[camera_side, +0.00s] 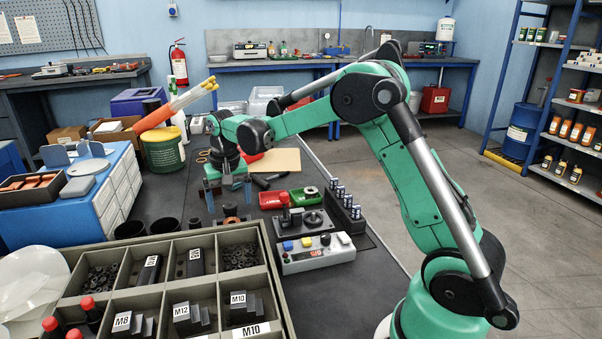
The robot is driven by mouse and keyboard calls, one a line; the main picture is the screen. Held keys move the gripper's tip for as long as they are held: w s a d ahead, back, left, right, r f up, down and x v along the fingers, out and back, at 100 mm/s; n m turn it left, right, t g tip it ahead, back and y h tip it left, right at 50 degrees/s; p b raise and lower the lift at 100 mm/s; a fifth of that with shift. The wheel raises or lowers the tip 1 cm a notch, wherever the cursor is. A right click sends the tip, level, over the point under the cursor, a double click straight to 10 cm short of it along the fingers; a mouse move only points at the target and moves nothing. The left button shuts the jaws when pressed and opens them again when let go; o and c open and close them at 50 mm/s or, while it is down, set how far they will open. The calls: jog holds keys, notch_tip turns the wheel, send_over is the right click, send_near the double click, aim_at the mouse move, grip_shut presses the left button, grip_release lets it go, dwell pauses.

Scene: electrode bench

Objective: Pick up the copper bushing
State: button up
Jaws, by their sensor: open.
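A small copper-brown part (230,211), which looks like the copper bushing, stands upright on the dark bench top (345,285) near the middle of the view. My gripper (228,198) points down above it, with its two fingers apart. The fingers appear to be on either side of the part's upper area, but I cannot tell the exact height or depth between them. Nothing shows held in the jaws. Some copper-coloured rings (203,156) lie farther back, to the left of my wrist.
A compartment tray (262,262) fills the front left. Dark cups (130,230) stand left of the part. A control box (317,256), red and green trays (272,200) and a black rack (345,212) stand to the right. A blue drawer unit (80,215) is at left.

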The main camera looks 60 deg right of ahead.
aim_at(231, 218)
jog(key=f, duration=0.5)
jog(key=shift+w+d+f, duration=0.2)
jog(key=shift+w+f, duration=0.1)
jog(key=shift+f, duration=0.05)
jog(key=shift+c, duration=0.2)
grip_shut()
jog(key=shift+r, duration=0.1)
notch_tip(231, 218, up, 20)
dwell(0.4)
